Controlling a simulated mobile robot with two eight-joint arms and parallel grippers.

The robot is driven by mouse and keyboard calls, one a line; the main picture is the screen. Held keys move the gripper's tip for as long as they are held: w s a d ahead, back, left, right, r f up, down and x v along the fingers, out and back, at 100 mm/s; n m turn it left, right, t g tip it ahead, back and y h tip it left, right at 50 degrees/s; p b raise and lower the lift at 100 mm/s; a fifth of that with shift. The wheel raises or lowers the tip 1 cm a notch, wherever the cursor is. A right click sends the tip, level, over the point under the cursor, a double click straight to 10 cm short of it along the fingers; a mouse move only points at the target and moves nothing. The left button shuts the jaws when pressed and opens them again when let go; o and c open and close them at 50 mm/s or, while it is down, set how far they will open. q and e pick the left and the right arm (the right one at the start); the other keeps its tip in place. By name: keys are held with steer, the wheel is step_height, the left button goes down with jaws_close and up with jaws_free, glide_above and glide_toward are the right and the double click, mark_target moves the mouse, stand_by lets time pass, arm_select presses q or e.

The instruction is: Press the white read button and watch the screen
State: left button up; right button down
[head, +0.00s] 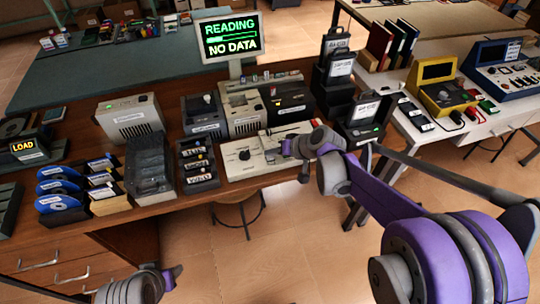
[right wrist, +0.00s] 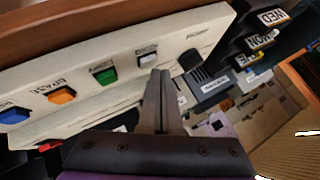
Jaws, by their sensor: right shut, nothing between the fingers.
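The screen (head: 230,37) stands on a post at the back of the wooden desk. The pale control panel (head: 241,170) lies at the desk's front. In the right wrist view the white button (right wrist: 148,60) sits on this panel (right wrist: 205,40), beside green, orange and blue ones. My right gripper (right wrist: 160,75) is shut and empty, its fingertips at the white button; whether they touch it I cannot tell. In the head view my right gripper (head: 289,147) covers part of the panel. My left gripper (head: 174,273) is low at the front, its fingers unclear.
Grey devices (head: 131,117) stand behind the panel. A slotted box (head: 196,165) with labelled tabs is left of it, and blue discs (head: 62,187) lie farther left. A white table on the right holds a yellow device (head: 437,91) and a blue one (head: 497,70). Floor shows in front.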

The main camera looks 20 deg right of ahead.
steer(key=shift+r, duration=0.4)
steer(key=shift+r, duration=0.15)
step_height(320, 180, up, 5)
steer(key=p, duration=0.3)
steer(key=shift+p, duration=0.35)
steer(key=shift+s, duration=0.1)
stand_by(0.4)
steer(key=s+d+f+n+g+h+p, duration=0.1)
steer(key=s+h, duration=0.4)
steer(key=s, duration=2)
steer(key=shift+s+d+g+h, duration=0.3)
steer(key=shift+s+d+g, duration=0.1)
steer(key=shift+d, duration=0.3)
steer(key=shift+f, duration=0.1)
